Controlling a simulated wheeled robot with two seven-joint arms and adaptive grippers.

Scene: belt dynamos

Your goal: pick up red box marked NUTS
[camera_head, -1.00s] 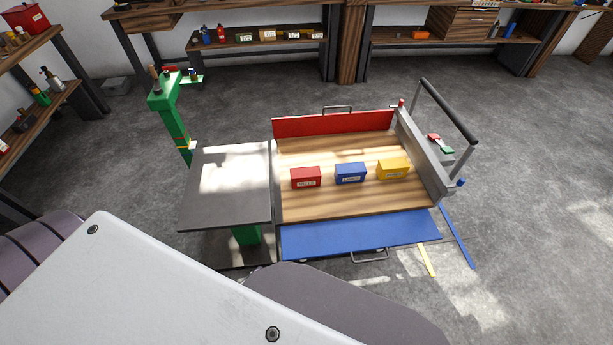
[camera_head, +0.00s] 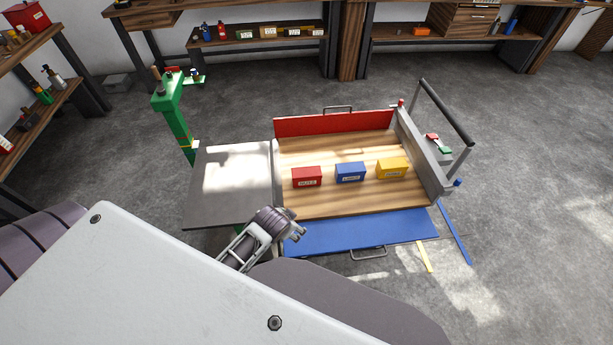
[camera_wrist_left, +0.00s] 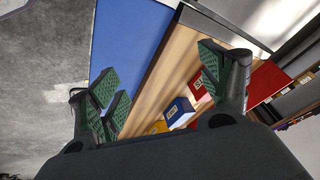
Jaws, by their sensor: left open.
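The red box (camera_head: 307,177) has a white label and stands at the left of a row on the wooden cart bed (camera_head: 340,205). It also shows in the left wrist view (camera_wrist_left: 197,84), partly covered by a finger. My left gripper (camera_head: 296,230) is near the front left corner of the cart, in front of the red box and apart from it. In the left wrist view its green-padded fingers (camera_wrist_left: 160,85) are spread wide with nothing between them. My right gripper is not in view.
A blue box (camera_head: 350,173) and a yellow box (camera_head: 392,168) stand right of the red one. The cart has a raised red panel (camera_head: 335,123) behind, a lowered blue flap (camera_head: 360,232) in front and a grey end wall (camera_head: 425,155). A grey table (camera_head: 230,185) adjoins its left side.

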